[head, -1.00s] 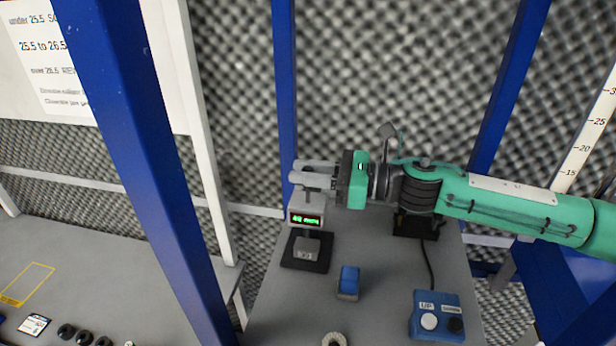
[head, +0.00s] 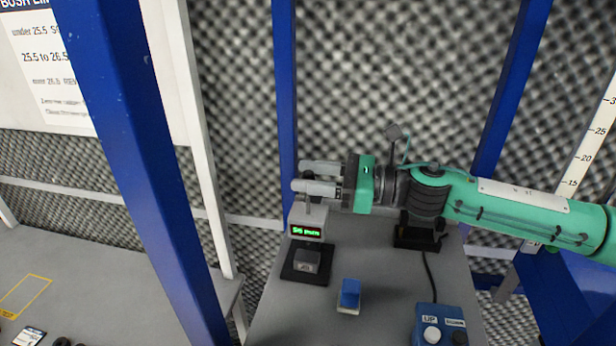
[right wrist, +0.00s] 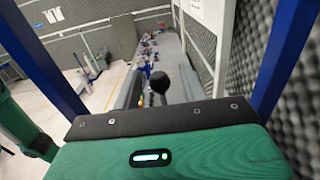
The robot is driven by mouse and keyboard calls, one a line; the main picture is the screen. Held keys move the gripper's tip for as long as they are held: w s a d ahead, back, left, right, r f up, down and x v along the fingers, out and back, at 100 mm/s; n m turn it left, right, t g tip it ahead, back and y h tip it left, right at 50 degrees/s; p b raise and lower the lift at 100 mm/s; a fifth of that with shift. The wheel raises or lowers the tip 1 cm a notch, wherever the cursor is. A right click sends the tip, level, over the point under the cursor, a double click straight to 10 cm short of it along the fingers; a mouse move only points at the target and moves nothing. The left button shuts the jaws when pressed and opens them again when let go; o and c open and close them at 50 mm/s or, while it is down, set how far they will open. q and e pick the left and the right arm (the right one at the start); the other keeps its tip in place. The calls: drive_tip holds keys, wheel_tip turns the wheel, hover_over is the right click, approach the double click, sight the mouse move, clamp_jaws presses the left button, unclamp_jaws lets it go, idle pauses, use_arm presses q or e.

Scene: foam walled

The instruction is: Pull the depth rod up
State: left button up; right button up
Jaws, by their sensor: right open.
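The depth gauge (head: 306,220) is a pale box with a green lit readout, above a dark square base (head: 301,272) with a grey block (head: 307,260) on it. The readout's digits are too small to read surely. The depth rod (head: 309,206) shows only as a short piece above the box, partly hidden by my right gripper. My right gripper (head: 300,177) is open, its two grey fingers pointing left just above the box. In the right wrist view a round black knob (right wrist: 160,80) sits between the fingers, with gaps beside it. My left gripper is not in view.
A blue block (head: 349,294) lies on the grey bench (head: 385,295). A blue control box (head: 441,325) with UP and another button stands at front right, cabled to a dark stand (head: 417,236). Blue posts (head: 285,100) and foam walls enclose the bench.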

drive_tip(key=s+d+b, duration=0.2)
drive_tip(key=d+b, duration=0.4)
drive_tip(key=d, duration=0.7)
drive_tip(key=shift+s+b, duration=0.3)
drive_tip(key=shift+b, duration=0.1)
drive_tip(key=shift+a, duration=0.1)
